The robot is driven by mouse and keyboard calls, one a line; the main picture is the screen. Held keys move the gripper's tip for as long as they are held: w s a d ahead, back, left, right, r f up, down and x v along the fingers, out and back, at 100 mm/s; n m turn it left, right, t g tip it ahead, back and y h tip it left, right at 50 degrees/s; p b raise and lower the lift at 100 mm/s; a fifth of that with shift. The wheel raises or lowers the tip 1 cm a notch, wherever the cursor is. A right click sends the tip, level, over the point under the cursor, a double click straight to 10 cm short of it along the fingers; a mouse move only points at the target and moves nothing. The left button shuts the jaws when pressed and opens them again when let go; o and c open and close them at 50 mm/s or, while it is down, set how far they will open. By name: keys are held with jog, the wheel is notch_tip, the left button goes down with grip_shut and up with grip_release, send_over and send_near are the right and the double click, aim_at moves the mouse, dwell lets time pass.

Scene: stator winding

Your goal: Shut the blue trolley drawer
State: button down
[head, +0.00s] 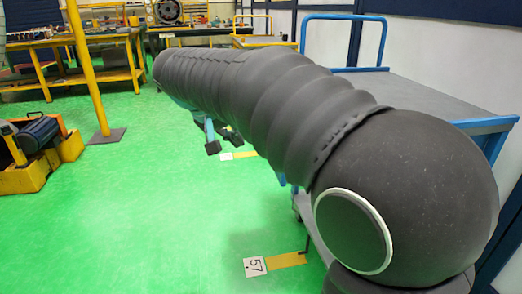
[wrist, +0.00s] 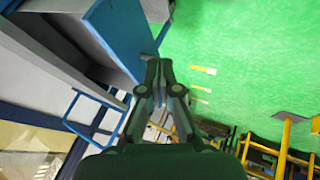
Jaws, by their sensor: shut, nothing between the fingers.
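The trolley shows in the head view with a grey top (head: 425,97) and blue rails, behind my arm. Its drawer is hidden there by the arm. In the wrist view a blue panel (wrist: 122,38), which looks like the drawer front, stands at the upper left beside grey trolley surfaces. How far the drawer stands out is not clear. My gripper (wrist: 160,66) is shut and empty, with its fingertips just right of the panel's lower corner. I cannot tell whether they touch it. In the head view my arm hides most of the gripper.
A blue push handle (wrist: 92,112) sticks out from the trolley's end. Green floor (head: 175,210) is open to the left of the trolley. A yellow post (head: 88,70), yellow workbenches (head: 90,75) and a yellow-black cart (head: 30,170) stand farther left.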

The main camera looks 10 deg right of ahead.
jog(key=w+d+f, duration=0.4)
jog(key=d+f, duration=0.4)
jog(key=shift+d, duration=0.25)
jog(key=shift+d, duration=0.1)
dwell(0.4)
